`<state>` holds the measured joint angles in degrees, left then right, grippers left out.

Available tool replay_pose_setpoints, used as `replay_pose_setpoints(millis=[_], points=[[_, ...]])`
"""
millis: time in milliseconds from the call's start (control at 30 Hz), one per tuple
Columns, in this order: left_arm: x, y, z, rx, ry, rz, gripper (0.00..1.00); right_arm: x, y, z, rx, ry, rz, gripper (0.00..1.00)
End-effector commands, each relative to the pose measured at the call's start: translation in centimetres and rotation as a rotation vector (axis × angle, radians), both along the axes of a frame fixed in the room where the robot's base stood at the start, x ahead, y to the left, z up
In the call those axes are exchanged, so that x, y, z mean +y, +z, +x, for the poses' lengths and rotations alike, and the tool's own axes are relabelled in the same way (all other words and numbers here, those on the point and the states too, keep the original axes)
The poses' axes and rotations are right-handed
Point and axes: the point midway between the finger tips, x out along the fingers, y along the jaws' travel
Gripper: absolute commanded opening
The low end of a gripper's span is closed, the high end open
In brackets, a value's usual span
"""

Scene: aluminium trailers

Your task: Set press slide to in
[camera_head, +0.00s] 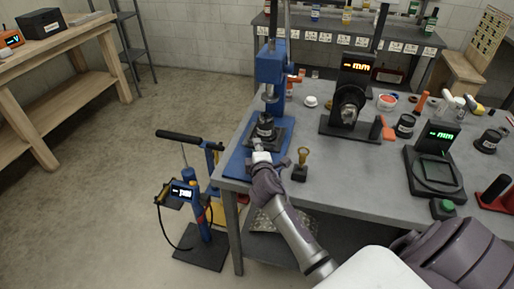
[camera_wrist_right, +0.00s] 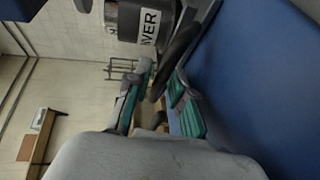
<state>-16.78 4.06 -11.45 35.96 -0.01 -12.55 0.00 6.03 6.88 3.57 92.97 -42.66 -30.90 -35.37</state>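The blue press (camera_head: 270,72) stands upright at the left end of the grey bench. Its dark slide (camera_head: 272,139) lies low on the blue base (camera_head: 240,163), with a black, white-labelled cylinder (camera_head: 265,129) on it under the ram. In the right wrist view the cylinder (camera_wrist_right: 150,22) is at the top, beside the slide's dark edge (camera_wrist_right: 182,42). My right gripper (camera_head: 261,157) is at the slide's front edge. In the wrist view its teal-padded fingers (camera_wrist_right: 160,88) are apart, with a dark edge between them; contact is unclear. My left gripper is out of view.
A small funnel-topped piece (camera_head: 301,164) stands right of my gripper on the bench (camera_head: 345,185). A dark gauge stand (camera_head: 350,105) and a black display unit (camera_head: 434,170) stand farther right. A blue pump stand (camera_head: 200,215) is on the floor left of the bench.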

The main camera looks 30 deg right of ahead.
Motion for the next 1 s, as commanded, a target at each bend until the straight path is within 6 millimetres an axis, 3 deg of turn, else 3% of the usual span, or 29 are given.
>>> replay_pose_setpoints(millis=[233,367,400,767,1000], points=[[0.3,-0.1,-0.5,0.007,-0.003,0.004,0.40,0.0,0.0,0.0,0.000,0.000,0.000,0.23],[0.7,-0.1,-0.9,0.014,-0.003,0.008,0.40,0.0,0.0,0.0,0.000,0.000,0.000,0.01],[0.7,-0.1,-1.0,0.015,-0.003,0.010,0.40,0.0,0.0,0.0,0.000,0.000,0.000,0.00],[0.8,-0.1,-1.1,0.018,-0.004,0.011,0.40,-0.2,-0.1,0.2,0.001,0.000,0.000,0.00],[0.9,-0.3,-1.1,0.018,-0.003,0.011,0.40,-3.4,0.0,2.9,0.000,0.000,-0.005,0.00]])
